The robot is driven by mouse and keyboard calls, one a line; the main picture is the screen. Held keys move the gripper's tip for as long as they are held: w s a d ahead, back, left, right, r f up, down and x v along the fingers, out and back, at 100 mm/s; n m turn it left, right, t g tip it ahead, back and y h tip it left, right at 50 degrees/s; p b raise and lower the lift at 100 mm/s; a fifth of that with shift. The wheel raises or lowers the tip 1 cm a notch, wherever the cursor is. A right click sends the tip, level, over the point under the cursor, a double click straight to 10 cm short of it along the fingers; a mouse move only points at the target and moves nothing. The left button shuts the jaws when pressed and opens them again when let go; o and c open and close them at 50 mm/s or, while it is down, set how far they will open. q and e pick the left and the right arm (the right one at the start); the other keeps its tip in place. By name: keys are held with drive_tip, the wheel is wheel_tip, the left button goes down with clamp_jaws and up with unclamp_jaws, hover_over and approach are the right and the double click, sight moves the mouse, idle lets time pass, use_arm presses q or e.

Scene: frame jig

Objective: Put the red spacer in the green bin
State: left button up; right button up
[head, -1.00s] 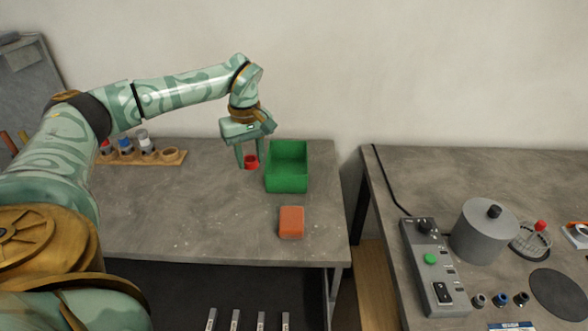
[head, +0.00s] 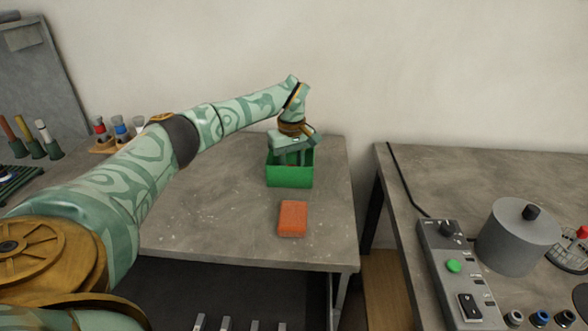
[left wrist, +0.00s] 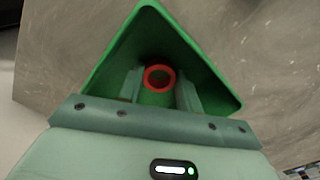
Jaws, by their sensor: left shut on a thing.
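The green bin (head: 290,177) stands at the right end of the grey table. My left gripper (head: 292,158) reaches down into it from above, with its fingertips hidden behind the bin's front wall in the head view. In the left wrist view, the red spacer (left wrist: 160,72), a ring with an open hole, sits between the fingers of my left gripper (left wrist: 160,88), which is shut on it. The bin's walls (left wrist: 205,60) surround the spacer in that view. The spacer is hidden in the head view. My right gripper is not in view.
An orange-red block (head: 292,218) lies on the table (head: 210,220) in front of the bin. A rack with coloured-top pieces (head: 103,146) is at the back left. A second table at the right holds a control box (head: 455,265) and a grey cylinder (head: 517,240).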

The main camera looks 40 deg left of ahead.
use_arm(q)
drive_tip(key=shift+c, duration=0.3)
drive_tip(key=o, duration=1)
drive_tip(key=shift+o, duration=0.2)
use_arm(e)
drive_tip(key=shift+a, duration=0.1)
use_arm(q)
drive_tip(key=shift+r, duration=0.1)
wheel_tip(320, 180, up, 12)
drive_tip(key=p, duration=0.5)
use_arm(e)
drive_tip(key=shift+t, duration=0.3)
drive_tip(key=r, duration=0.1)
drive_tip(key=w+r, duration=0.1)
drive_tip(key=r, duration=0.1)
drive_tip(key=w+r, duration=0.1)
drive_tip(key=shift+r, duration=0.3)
